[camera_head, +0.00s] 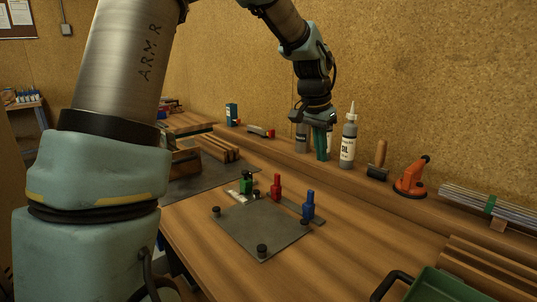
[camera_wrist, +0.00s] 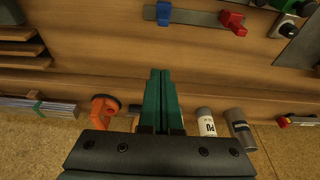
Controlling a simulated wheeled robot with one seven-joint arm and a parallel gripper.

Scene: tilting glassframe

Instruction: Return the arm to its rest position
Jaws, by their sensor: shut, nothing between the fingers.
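My gripper (camera_head: 321,157) hangs from my raised arm, fingers pointing down, over the back part of the wooden workbench (camera_head: 355,240). In the wrist view my gripper's green fingers (camera_wrist: 161,76) lie together with nothing between them. In the head view it is just left of a grey bottle with a pointed nozzle (camera_head: 348,142) and partly hides the containers behind it. My arm's larger links fill the left of the head view.
A dark plate with black knobs (camera_head: 262,232) lies on the bench, near green, red (camera_head: 276,187) and blue (camera_head: 308,206) clamps. A green tray (camera_head: 455,287) is at front right. The corkboard wall (camera_head: 400,60) rises close behind.

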